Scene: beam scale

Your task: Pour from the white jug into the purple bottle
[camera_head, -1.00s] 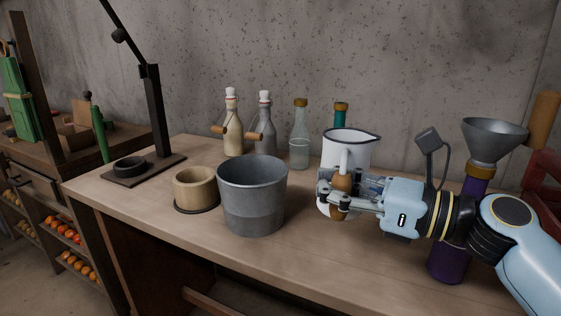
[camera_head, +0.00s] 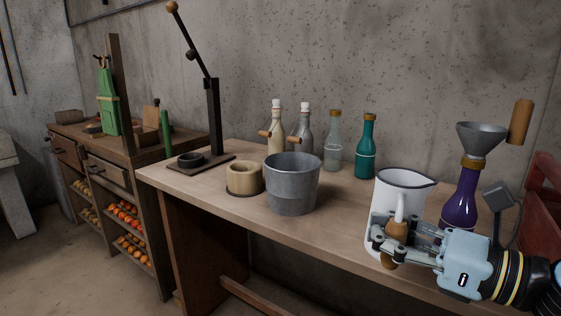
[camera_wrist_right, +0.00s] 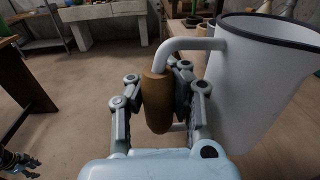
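The white jug (camera_head: 403,190) with a dark rim is upright near the table's front right edge. My right gripper (camera_head: 395,240) is shut on its brown handle grip; the wrist view shows fingers on both sides of the grip (camera_wrist_right: 157,100) and the jug (camera_wrist_right: 262,85) at right. I cannot tell if the jug's base touches the table. The purple bottle (camera_head: 461,200) stands upright behind and right of the jug, with a grey funnel (camera_head: 481,140) at its top. My left gripper is outside the head view; a dark part at the wrist view's lower left may be it (camera_wrist_right: 18,163).
A grey bucket (camera_head: 292,185) and a wooden cup (camera_head: 244,178) stand left of the jug. Several bottles, including a teal one (camera_head: 366,148), line the back. A lever press (camera_head: 214,115) stands at the table's left. Bare tabletop (camera_head: 335,205) lies between bucket and jug.

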